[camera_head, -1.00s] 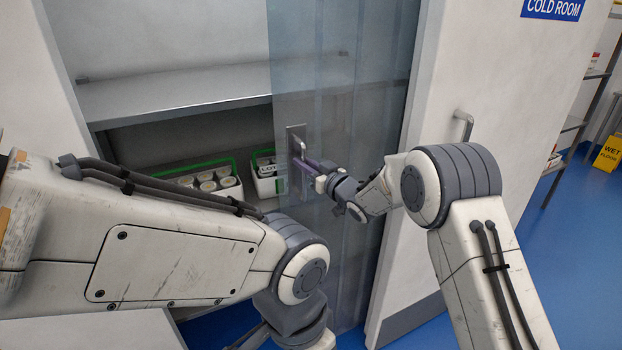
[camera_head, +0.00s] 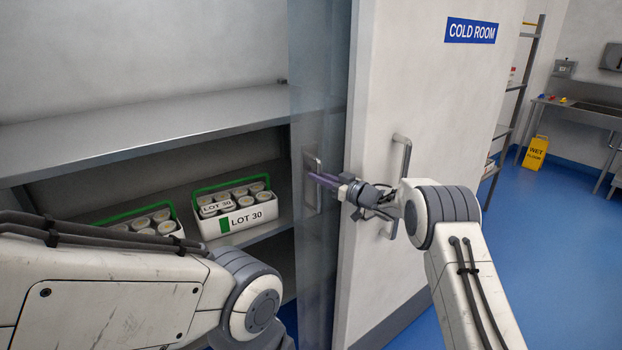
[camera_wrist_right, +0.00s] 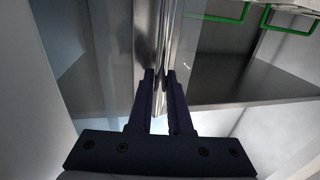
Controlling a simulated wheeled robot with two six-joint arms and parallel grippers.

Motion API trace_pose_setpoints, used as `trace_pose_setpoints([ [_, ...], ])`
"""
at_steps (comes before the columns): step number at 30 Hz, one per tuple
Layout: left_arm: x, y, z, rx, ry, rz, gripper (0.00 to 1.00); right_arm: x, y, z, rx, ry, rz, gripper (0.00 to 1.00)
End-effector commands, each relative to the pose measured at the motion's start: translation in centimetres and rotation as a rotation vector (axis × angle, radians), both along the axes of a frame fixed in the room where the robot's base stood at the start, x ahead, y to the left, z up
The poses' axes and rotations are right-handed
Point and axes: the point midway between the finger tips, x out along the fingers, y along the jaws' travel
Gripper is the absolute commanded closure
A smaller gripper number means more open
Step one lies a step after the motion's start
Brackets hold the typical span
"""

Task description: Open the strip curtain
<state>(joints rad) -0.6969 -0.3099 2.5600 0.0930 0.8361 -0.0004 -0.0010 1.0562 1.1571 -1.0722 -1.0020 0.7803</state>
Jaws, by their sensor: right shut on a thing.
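The strip curtain (camera_head: 318,262) is translucent blue-grey and hangs as a narrow band at the right side of the cold room opening, by the door edge. Its metal handle and plate (camera_head: 312,170) sit at mid height. My right gripper (camera_head: 322,182) is shut on the handle. In the right wrist view, the shiny handle bar (camera_wrist_right: 157,40) runs between the fingers of my right gripper (camera_wrist_right: 160,85). My left arm crosses the lower left of the head view, and its gripper is out of the picture.
Behind the opening, a white LOT 30 carrier (camera_head: 237,218) with a green handle and a second carrier (camera_head: 150,222) stand on the lower shelf. The white cold room door (camera_head: 440,110) with its bar handle (camera_head: 400,160) is just right. A yellow wet-floor sign (camera_head: 536,153) stands farther off.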

Motion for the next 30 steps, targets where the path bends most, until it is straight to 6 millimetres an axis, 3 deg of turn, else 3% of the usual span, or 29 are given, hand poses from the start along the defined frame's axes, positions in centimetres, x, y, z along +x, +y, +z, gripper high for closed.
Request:
trace_pose_setpoints([
  [10, 0.0, 0.0, 0.0, 0.0, 0.0, 0.0, 0.5, 0.0, 0.5, 0.0, 0.002, 0.001, 0.006, 1.0],
  [11, 0.0, 0.0, 0.0, 0.0, 0.0, 0.0, 0.5, 0.0, 0.5, 0.0, 0.002, 0.001, 0.006, 0.75],
  [12, 0.0, 0.0, 0.0, 0.0, 0.0, 0.0, 0.5, 0.0, 0.5, 0.0, 0.002, 0.001, 0.007, 0.6],
  [13, 0.0, 0.0, 0.0, 0.0, 0.0, 0.0, 0.5, 0.0, 0.5, 0.0, 0.002, 0.001, 0.007, 0.53],
  [23, 0.0, 0.0, -0.1, 0.0, 0.0, 0.0, 0.5, 0.0, 0.1, 0.0, 0.001, 0.0, 0.003, 0.53],
  [30, 0.0, 0.0, -1.2, 0.0, 0.0, 0.0, 0.5, -1.8, -2.0, -0.2, 0.002, 0.001, 0.0, 0.53],
])
